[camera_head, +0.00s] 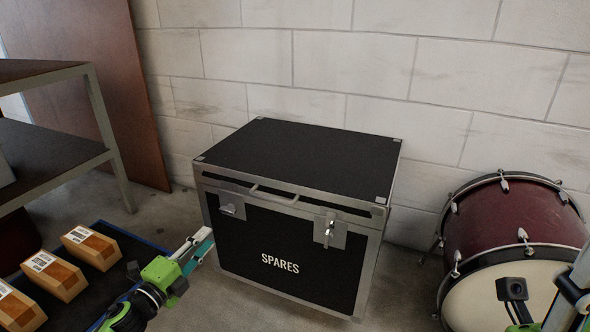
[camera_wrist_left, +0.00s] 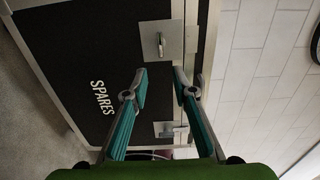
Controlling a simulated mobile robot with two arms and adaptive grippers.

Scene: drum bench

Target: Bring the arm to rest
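A black flight case (camera_head: 290,235) marked SPARES, with metal edges, stands on the floor against the wall, its lid (camera_head: 305,155) down. Two latches, the left one (camera_head: 232,206) and the right one (camera_head: 328,230), sit on its front; I cannot tell whether they are fastened. My left gripper (camera_head: 200,248) is in front of the case's lower left side. In the left wrist view its fingers (camera_wrist_left: 160,80) are apart with nothing between them, and the case front (camera_wrist_left: 85,65) and latches show beyond. Part of my right arm shows at the right edge; its fingertips are not clear.
A dark red drum (camera_head: 515,215) lies on its side right of the case. A metal shelf (camera_head: 60,160) stands at the left. Several cardboard boxes (camera_head: 92,246) lie on a dark blue-edged surface (camera_head: 135,245) below it. A block wall (camera_head: 350,65) closes off the back.

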